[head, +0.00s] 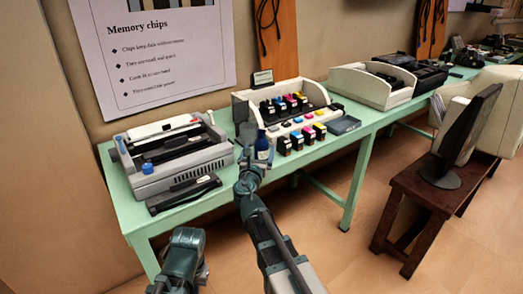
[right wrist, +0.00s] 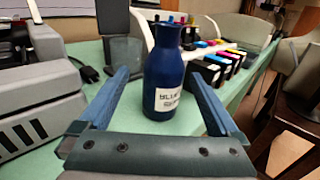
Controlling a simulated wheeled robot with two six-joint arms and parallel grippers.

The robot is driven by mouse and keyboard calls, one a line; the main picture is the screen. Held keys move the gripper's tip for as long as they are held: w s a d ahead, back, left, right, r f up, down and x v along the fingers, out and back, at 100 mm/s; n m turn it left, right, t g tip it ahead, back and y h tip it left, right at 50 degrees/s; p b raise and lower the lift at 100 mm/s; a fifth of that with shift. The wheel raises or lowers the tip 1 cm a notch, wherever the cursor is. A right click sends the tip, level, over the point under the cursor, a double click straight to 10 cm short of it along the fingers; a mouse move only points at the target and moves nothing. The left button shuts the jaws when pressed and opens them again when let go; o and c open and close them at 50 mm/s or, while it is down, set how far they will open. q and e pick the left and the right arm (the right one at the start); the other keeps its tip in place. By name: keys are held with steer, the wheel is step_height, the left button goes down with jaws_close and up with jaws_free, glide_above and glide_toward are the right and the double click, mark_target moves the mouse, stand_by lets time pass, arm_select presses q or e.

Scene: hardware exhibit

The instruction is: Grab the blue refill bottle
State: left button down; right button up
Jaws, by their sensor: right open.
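The blue refill bottle (right wrist: 163,85) stands upright on the green table, with a white label facing my right wrist camera. In the head view the bottle (head: 262,146) is partly covered by my right gripper (head: 251,160). In the right wrist view, the two fingers of my right gripper (right wrist: 159,95) are spread wide, one to each side of the bottle. No finger visibly touches it. In the head view part of my left arm shows at the bottom, but its gripper does not show.
A grey printer (head: 175,150) stands close to the left of the bottle. A white tray with several ink cartridges (head: 290,103) stands behind and to the right. A dark upright piece (right wrist: 121,40) is just behind the bottle. A brown stool (head: 430,200) stands at the right.

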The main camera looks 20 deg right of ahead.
mark_target(263, 141)
steer(key=shift+r+p+x, duration=0.1)
steer(key=shift+p+x, duration=0.05)
steer(key=shift+x, duration=1.2)
steer(key=shift+r+p+x, duration=0.15)
steer(key=shift+x, duration=1.25)
steer(key=shift+s+d, duration=0.15)
steer(key=shift+s, duration=0.05)
jaws_close()
